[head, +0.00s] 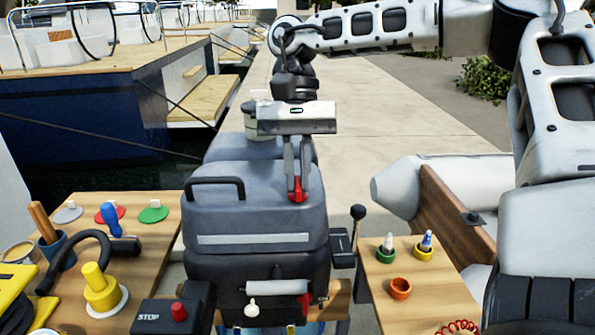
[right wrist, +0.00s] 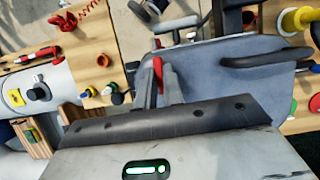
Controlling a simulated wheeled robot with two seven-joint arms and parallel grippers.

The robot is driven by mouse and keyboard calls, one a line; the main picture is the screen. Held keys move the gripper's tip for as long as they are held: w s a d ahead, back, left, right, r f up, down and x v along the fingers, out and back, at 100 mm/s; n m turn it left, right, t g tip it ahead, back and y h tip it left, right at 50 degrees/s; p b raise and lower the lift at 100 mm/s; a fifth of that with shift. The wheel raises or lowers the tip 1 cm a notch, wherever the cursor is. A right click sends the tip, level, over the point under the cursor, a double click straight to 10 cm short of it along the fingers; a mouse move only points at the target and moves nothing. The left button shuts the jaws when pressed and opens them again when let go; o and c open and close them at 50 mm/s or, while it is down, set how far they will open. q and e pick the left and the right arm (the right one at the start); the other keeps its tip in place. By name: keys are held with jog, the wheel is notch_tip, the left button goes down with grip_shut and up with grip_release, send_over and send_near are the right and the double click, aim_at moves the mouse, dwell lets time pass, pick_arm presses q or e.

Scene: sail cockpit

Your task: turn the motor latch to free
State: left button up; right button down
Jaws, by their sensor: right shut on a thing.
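The outboard motor (head: 255,205) stands in the middle of the head view, with a grey cowling, a pale stripe and a black handle on its left. My right gripper (head: 297,186) reaches down from above at the cowling's right side. Its fingers are shut on a small red latch (head: 298,195), which they partly hide. In the right wrist view the red latch (right wrist: 158,68) shows between the fingers, against the blue-grey cowling (right wrist: 225,70). How far the latch is turned cannot be told. My left gripper is not in view.
A left wooden board (head: 150,235) carries a yellow knob (head: 97,280), coloured discs and a blue cup (head: 57,250). A STOP box (head: 165,316) stands at front. A black lever (head: 357,214) rises right of the motor, beside a board (head: 405,315) with small cups. A red handle (head: 304,298) is low on the motor.

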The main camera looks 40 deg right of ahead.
jog(key=c, duration=1.5)
grip_release()
jog(key=p+v, duration=0.2)
jog(key=v, duration=1.4)
